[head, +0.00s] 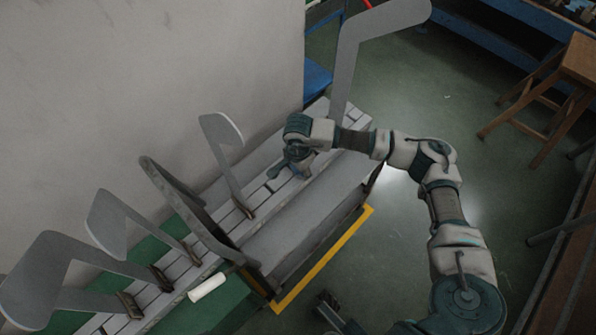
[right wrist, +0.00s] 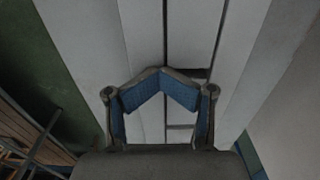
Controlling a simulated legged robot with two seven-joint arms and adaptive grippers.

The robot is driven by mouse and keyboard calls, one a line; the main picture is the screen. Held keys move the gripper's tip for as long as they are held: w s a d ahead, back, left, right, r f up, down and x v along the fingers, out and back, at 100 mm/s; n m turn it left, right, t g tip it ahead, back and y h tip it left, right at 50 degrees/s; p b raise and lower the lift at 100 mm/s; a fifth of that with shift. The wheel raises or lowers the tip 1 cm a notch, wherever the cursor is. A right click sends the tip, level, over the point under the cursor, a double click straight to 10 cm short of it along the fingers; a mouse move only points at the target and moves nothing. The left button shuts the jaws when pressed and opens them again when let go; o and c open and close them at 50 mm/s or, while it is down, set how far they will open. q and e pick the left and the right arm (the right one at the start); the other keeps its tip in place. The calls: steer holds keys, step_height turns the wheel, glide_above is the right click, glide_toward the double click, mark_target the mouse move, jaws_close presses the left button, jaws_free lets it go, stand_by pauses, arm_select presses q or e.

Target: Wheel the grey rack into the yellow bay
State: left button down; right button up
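The grey rack (head: 305,222) is a long, low box with a dark frame and a raised dark end bar, beside a slatted bench against the wall. The yellow bay line (head: 325,258) runs on the floor along the rack's front and round its near left corner; the back is hidden. My right gripper (head: 292,170) is low over the grey slats behind the rack. In the right wrist view its blue-padded fingers (right wrist: 160,72) meet at the tips with nothing seen between them. A dark part at the bottom edge may be my left gripper (head: 328,304); its state is unclear.
Several grey leg-shaped forms (head: 222,140) stand along the slatted bench (head: 180,272). A white roller-like handle (head: 207,288) sticks out near the rack's left end. A blue chair (head: 317,78) is behind; a wooden stool (head: 578,62) is upper right. Open green floor lies right.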

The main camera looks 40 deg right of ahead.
steer(key=shift+w+r, duration=0.1)
steer(key=shift+r, duration=0.15)
step_height(320, 180, up, 11)
steer(key=shift+r, duration=0.15)
stand_by(0.7)
